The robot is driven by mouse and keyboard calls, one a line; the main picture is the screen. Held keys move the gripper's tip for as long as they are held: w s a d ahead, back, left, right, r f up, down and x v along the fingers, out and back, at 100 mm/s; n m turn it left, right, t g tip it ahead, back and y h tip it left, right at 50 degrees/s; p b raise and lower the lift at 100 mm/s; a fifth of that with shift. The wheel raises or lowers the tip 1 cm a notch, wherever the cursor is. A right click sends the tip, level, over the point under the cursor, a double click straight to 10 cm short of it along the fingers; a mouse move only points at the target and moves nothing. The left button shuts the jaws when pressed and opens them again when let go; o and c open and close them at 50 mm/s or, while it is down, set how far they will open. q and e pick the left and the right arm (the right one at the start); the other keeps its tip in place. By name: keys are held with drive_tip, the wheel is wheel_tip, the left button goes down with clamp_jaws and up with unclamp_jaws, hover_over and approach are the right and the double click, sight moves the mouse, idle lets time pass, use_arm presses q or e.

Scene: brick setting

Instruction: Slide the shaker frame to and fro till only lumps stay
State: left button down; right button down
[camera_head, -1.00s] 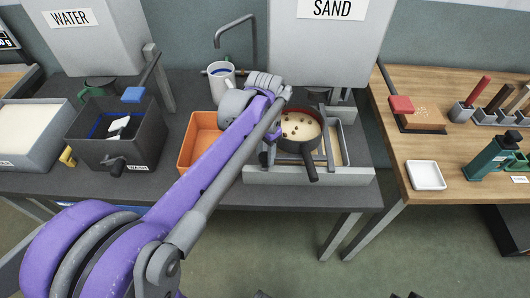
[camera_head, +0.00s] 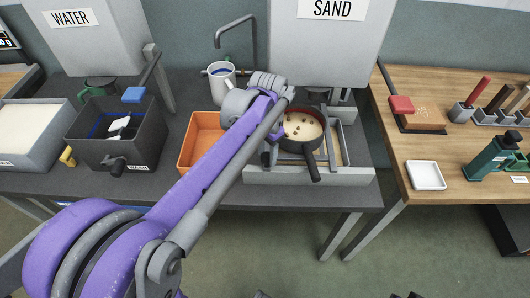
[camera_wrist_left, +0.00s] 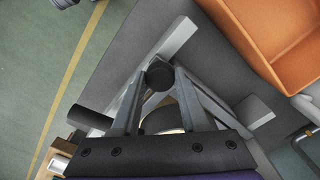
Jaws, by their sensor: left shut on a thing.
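The shaker frame (camera_head: 331,151) is a grey frame on a pale tray under the SAND hopper. Pale sand with several brown lumps (camera_head: 301,126) shows inside. My left gripper (camera_head: 268,152) is at the frame's left side, partly hidden by my purple arm. In the left wrist view the fingers (camera_wrist_left: 160,80) are closed about a round dark knob (camera_wrist_left: 160,72), which looks like the frame's grip. Most of the sieve is hidden there. My right gripper is not in view.
An orange bin (camera_head: 203,140) stands just left of the tray. A white mug (camera_head: 221,77) is behind it, and a dark tub (camera_head: 113,135) stands further left. The wooden table (camera_head: 395,165) at right holds a white dish (camera_head: 425,175) and a green press (camera_head: 497,155).

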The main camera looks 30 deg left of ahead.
use_arm(q)
drive_tip(key=w+d, duration=0.2)
drive_tip(key=d, duration=0.1)
drive_tip(key=w+d, duration=0.1)
drive_tip(key=d, duration=0.1)
drive_tip(key=shift+w+d, duration=0.1)
drive_tip(key=shift+c, duration=2.1)
unclamp_jaws()
wheel_tip(320, 180, up, 11)
drive_tip(key=p, duration=0.1)
drive_tip(key=shift+f, duration=0.1)
